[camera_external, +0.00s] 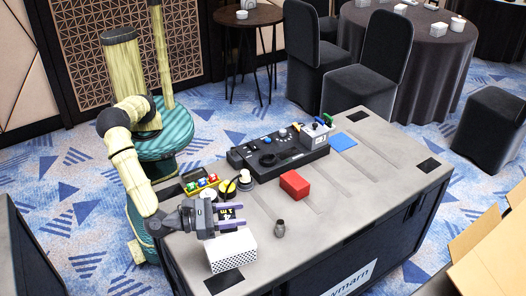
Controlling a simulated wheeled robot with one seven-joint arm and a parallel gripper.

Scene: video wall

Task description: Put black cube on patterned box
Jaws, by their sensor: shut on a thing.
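My gripper (236,216) is at the near left of the grey table, with its two purple fingers pointing right. It is shut on the black cube (229,214), which has yellow markings on its face. The fingers partly cover the cube. The patterned box (232,252) is white with small dark dots and stands on the table just below the gripper in the picture. The cube appears over the back part of the box's top. I cannot tell whether the cube touches the box.
A red block (294,184) and a small grey vase (279,229) stand to the right. A black console (262,158) and a blue sheet (343,141) are farther back. The table's right part is clear.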

